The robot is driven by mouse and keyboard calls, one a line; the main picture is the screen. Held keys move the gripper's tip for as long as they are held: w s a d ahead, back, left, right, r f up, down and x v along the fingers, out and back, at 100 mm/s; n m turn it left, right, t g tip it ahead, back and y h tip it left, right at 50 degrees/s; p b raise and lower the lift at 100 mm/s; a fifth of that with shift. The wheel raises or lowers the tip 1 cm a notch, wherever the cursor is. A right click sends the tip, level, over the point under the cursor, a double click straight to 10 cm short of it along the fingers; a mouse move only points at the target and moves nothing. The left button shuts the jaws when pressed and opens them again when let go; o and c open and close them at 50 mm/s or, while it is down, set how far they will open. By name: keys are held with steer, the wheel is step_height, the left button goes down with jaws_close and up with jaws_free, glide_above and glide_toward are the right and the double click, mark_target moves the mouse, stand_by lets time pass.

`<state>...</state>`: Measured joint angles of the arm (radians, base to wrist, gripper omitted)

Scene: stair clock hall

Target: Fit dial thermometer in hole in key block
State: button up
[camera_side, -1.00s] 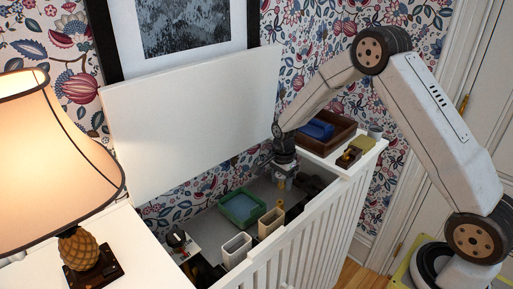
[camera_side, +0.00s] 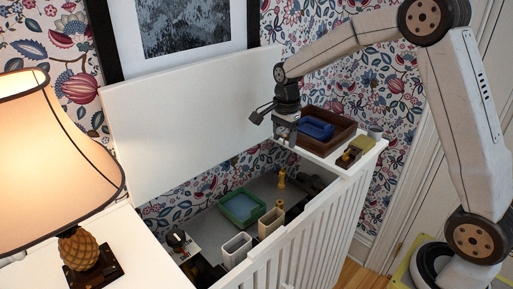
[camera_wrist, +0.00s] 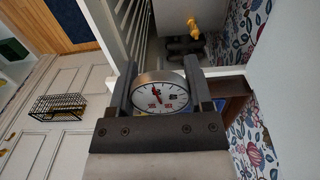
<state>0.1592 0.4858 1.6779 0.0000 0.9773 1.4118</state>
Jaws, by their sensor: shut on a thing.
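My gripper (camera_wrist: 160,80) is shut on the dial thermometer (camera_wrist: 160,98), a round silver-rimmed gauge with a white face and a red needle. The dial faces the wrist camera, and its stem is hidden. In the side view my gripper (camera_side: 284,130) is above the open white cabinet, near the left edge of its right-hand top; the thermometer cannot be made out clearly there. A small brown block (camera_side: 348,158) on that top, right of the gripper and apart from it, may be the key block. Its hole is too small to tell.
A brown tray (camera_side: 341,131) holding a blue item stands behind the gripper. A green tray (camera_side: 242,222), cream holders (camera_side: 236,250) and a brass fitting (camera_side: 282,179) are inside the cabinet. The raised white lid (camera_side: 190,120) stands left of the gripper.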

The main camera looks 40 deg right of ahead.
mark_target(285, 129)
step_height(285, 129, up, 4)
steer(key=s+d, duration=0.6)
steer(key=d, duration=0.5)
steer(key=s+d, duration=0.5)
steer(key=d, duration=0.7)
steer(key=f, duration=0.5)
steer(key=shift+w+a, duration=0.1)
steer(key=shift+a, duration=0.15)
steer(key=shift+f, duration=0.15)
steer(key=shift+f, duration=2.35)
steer(key=shift+f, duration=0.75)
steer(key=shift+r, duration=0.65)
